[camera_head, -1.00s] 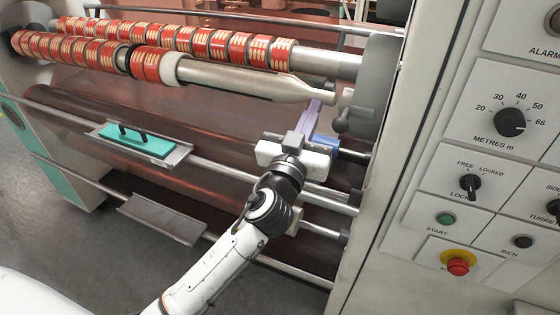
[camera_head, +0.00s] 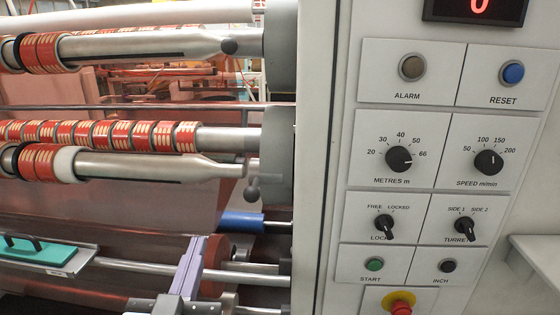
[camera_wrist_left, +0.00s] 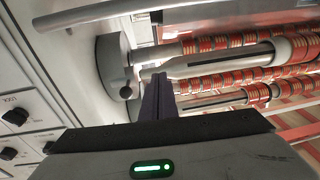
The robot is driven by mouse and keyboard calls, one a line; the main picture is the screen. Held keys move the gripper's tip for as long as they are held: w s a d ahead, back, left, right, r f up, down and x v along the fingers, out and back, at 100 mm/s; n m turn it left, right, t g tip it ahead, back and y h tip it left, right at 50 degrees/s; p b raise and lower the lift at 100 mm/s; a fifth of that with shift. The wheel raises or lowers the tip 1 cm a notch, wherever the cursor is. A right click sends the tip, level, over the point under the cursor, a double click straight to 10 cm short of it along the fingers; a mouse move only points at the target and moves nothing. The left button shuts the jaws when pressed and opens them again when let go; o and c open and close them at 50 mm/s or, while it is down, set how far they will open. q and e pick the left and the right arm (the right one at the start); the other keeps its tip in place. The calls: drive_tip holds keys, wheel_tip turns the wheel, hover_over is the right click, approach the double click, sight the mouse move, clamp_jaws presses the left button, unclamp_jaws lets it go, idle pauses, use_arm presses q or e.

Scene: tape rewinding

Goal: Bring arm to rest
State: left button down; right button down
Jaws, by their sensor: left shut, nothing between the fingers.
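My left gripper (camera_head: 194,248) stands at the bottom of the head view, its purple-grey fingers pointing up. The fingers are shut and hold nothing. Only the fingers and the top of the gripper body show there; the rest of the arm is out of frame. In the left wrist view the shut fingers (camera_wrist_left: 158,92) point toward the machine's shafts and hold nothing. In the head view the fingers show in front of the lower rollers; I cannot tell the gap. My right gripper is not in view.
Shafts with red tape rolls (camera_head: 110,134) cross the left side. A panel with knobs, a green start button (camera_head: 374,264) and a red stop button (camera_head: 400,308) fills the right. A blue roller end (camera_head: 240,221) is close by.

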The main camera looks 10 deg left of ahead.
use_arm(q)
drive_tip(key=s+a+f+g, duration=0.3)
drive_tip(key=s+f+g, duration=0.1)
drive_tip(key=f, duration=0.5)
drive_tip(key=s+a+f+g, duration=0.3)
drive_tip(key=s+f+g, duration=0.2)
drive_tip(key=f, duration=0.4)
drive_tip(key=s+d+f+m+g+h, duration=0.25)
drive_tip(key=s+f+g, duration=0.5)
drive_tip(key=s, duration=0.65)
drive_tip(key=w+d+f+t+h, duration=0.1)
drive_tip(key=w+d+f+t, duration=0.1)
drive_tip(key=f, duration=0.4)
drive_tip(key=w+d+f+t, duration=0.2)
drive_tip(key=d+f+t, duration=0.1)
drive_tip(key=f+t, duration=0.1)
drive_tip(key=shift+w+d+f+m+h, duration=0.35)
drive_tip(key=shift+w+d+f, duration=0.05)
drive_tip(key=shift+f, duration=0.45)
drive_tip(key=shift+a, duration=0.1)
